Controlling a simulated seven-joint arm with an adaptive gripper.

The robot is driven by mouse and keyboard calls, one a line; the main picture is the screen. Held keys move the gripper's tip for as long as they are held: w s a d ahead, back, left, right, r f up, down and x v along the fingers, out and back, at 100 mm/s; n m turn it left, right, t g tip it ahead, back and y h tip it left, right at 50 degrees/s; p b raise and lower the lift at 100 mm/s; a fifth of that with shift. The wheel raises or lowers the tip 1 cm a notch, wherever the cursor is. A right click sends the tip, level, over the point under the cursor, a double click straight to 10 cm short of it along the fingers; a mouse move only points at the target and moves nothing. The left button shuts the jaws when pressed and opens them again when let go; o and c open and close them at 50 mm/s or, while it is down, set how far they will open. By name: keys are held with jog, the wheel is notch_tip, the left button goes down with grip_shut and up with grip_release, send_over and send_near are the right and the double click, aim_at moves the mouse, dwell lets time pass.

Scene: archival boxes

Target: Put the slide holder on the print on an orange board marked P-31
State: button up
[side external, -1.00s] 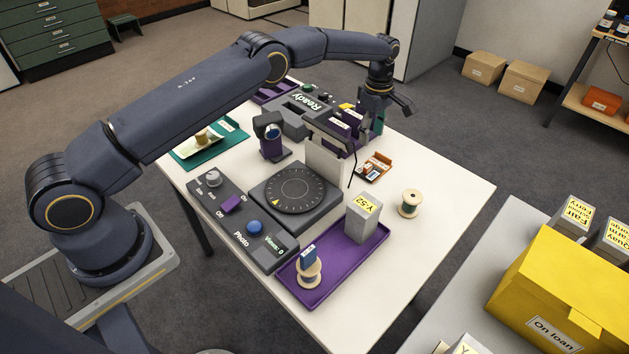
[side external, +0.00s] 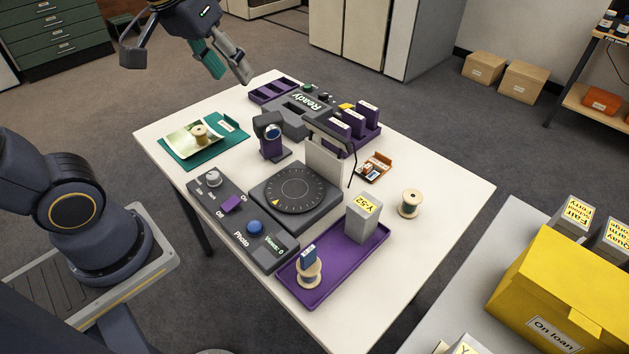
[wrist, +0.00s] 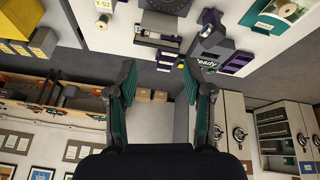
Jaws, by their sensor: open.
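My gripper (side external: 232,78) is open and empty, raised beyond the far left of the white table; its fingers also show apart in the wrist view (wrist: 158,66). A small orange board (side external: 374,168) lies right of the turntable, with small dark and white pieces on it; its marking is too small to read. Purple upright pieces with white labels (side external: 367,112) stand in a purple rack (side external: 345,150) behind it. I cannot tell which thing is the slide holder. A teal board (side external: 228,122) at the left carries a print (side external: 180,139) with a wooden spool (side external: 200,134) on it.
A turntable (side external: 293,188) with an upright panel (side external: 323,160) fills the middle. Another spool (side external: 409,204) stands at right. A control panel (side external: 240,222) lies at front left.

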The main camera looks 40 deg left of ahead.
jog(key=s+f+m, duration=0.2)
jog(key=s+f, duration=0.1)
jog(key=s, duration=0.3)
jog(key=shift+s+a+f+m+t, duration=0.15)
jog(key=shift+s+f+m+t, duration=0.15)
jog(key=shift+s+t, duration=0.1)
dwell(0.7)
